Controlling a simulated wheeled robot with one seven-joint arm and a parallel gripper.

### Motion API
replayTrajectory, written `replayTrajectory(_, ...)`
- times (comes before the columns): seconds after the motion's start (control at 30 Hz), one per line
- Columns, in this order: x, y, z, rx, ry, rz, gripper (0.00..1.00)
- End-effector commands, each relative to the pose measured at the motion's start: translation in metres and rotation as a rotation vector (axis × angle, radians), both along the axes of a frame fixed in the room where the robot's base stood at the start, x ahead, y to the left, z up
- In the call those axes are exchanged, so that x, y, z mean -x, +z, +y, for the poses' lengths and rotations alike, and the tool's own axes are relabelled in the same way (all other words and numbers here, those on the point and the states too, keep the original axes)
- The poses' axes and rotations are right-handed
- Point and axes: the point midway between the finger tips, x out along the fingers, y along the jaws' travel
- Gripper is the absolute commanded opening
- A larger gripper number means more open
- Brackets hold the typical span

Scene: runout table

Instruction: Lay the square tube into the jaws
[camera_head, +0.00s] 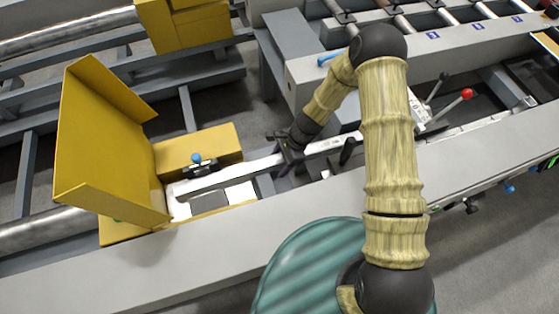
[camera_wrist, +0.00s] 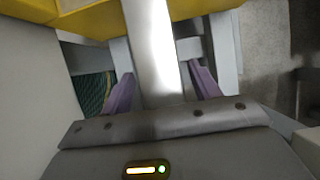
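The square tube (camera_head: 228,174) is a long pale bar slanting from the yellow machine's bed towards the middle of the head view. Its left end is over the pale bed beside a clamp with a blue knob (camera_head: 197,159), which may belong to the jaws. My gripper (camera_head: 289,158) points down at the tube's middle. In the wrist view the tube (camera_wrist: 153,50) runs between my purple fingers (camera_wrist: 163,78), with a narrow gap on each side, wider on the right. My fingers look open around it. Whether the tube rests on the jaws is not clear.
A raised yellow guard (camera_head: 105,135) stands left of the bed. A grey front rail (camera_head: 150,262) runs along the near side. A red-knobbed lever (camera_head: 466,94) and a dark post (camera_head: 347,151) stand to the right. A roller conveyor (camera_head: 415,20) lies behind.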

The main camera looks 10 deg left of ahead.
Motion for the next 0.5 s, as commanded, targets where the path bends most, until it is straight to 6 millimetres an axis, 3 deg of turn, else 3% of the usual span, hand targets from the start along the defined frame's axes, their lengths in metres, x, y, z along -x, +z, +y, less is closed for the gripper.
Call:
replayTrajectory(0.3, 0.0, 0.0, -0.001, 0.003, 0.001, 0.0, 0.62)
replayTrajectory(0.5, -0.005, 0.017, -0.007, 0.002, 0.0, -0.002, 0.62)
